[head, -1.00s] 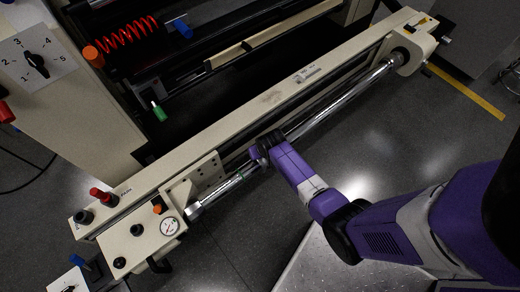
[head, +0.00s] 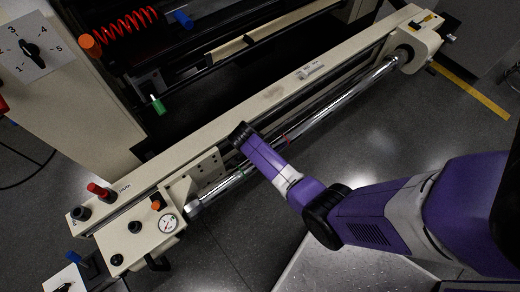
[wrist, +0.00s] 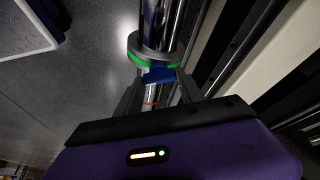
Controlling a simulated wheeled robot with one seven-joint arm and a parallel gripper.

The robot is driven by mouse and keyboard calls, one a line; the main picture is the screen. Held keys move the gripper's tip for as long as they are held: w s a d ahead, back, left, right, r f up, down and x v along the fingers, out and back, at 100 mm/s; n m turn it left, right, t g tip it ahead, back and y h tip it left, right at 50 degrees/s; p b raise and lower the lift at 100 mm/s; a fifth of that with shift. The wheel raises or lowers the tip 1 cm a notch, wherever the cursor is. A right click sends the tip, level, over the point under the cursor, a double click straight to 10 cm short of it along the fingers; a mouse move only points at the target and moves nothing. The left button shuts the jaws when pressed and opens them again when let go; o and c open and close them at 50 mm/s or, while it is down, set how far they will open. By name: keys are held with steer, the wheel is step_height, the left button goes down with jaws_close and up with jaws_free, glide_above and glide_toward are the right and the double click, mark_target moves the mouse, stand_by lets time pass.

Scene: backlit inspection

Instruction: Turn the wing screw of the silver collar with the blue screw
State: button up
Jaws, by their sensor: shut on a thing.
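In the wrist view, the silver collar (wrist: 146,45) sits around a shiny shaft (wrist: 158,14). It has a bright green band along its near side. Its blue wing screw (wrist: 158,75) sticks out toward me. My gripper (wrist: 159,82) has one dark finger on each side of the blue screw and is shut on it. In the head view, my wrist covers part of the shaft (head: 335,106), and my fingertips and the blue screw are hidden there.
The shaft runs along a cream machine beam (head: 270,97). A plate with a dial gauge (head: 168,223) and black knobs stands at its left end. A red mark (wrist: 150,104) shows on the shaft below the collar. Open floor lies to the right.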

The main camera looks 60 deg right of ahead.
steer(key=shift+m+g+b, duration=0.4)
steer(key=shift+m+b, duration=0.1)
steer(key=shift+m, duration=0.6)
steer(key=o, duration=1.4)
steer(key=p+v, duration=0.1)
steer(key=v, duration=0.6)
steer(key=shift+r+p, duration=0.4)
steer(key=shift+w+a, duration=0.1)
steer(key=shift+a, duration=0.05)
